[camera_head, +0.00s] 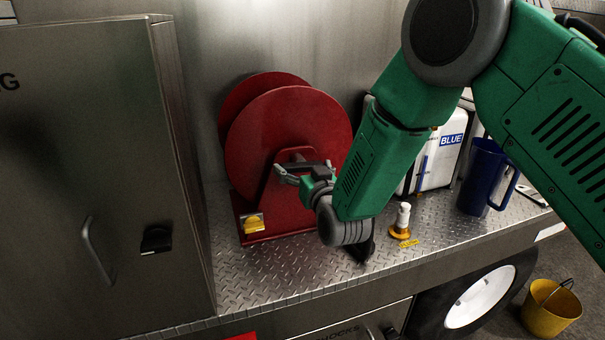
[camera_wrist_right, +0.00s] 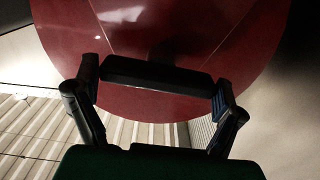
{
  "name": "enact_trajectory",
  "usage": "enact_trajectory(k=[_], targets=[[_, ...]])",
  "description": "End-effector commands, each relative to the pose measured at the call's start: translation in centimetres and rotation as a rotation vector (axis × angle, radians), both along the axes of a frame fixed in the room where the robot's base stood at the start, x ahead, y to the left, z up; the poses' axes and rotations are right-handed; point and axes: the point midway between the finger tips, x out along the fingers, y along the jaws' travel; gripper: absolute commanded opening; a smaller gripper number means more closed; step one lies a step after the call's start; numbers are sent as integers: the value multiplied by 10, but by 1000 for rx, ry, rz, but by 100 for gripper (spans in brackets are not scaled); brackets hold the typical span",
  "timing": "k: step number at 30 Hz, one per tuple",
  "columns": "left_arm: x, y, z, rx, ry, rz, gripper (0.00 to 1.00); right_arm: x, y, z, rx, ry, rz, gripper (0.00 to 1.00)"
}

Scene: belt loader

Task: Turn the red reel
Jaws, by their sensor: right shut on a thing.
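The red reel (camera_head: 287,125) stands on the metal deck against the back wall, with two round red discs on a red stand. Its disc also fills the upper part of the right wrist view (camera_wrist_right: 180,30). My right gripper (camera_head: 300,171) is in front of the reel, near its centre. In the right wrist view its two fingers are on either end of a dark bar-like handle (camera_wrist_right: 157,75) in front of the red disc, and it is shut on it. The arm and hand hide part of the reel's right side. My left gripper is not in view.
A yellow knob (camera_head: 253,223) sits at the reel's base. A steel cabinet (camera_head: 90,180) stands close at the left. To the right are a white-and-yellow fitting (camera_head: 403,222), a white container (camera_head: 437,165) and a blue jug (camera_head: 484,178). A yellow bucket (camera_head: 550,308) is on the ground.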

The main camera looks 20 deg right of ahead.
Motion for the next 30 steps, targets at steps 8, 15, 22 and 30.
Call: enact_trajectory(k=[8, 15, 22, 30], targets=[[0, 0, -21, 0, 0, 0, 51, 0, -1, -3, 269, 9, 0, 39], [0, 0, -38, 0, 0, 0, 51, 0, -2, -4, 497, 16, -1, 39], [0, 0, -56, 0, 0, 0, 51, 0, -3, -5, 716, 26, -2, 39], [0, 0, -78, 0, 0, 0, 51, 0, -4, -5, 969, 34, -2, 39]])
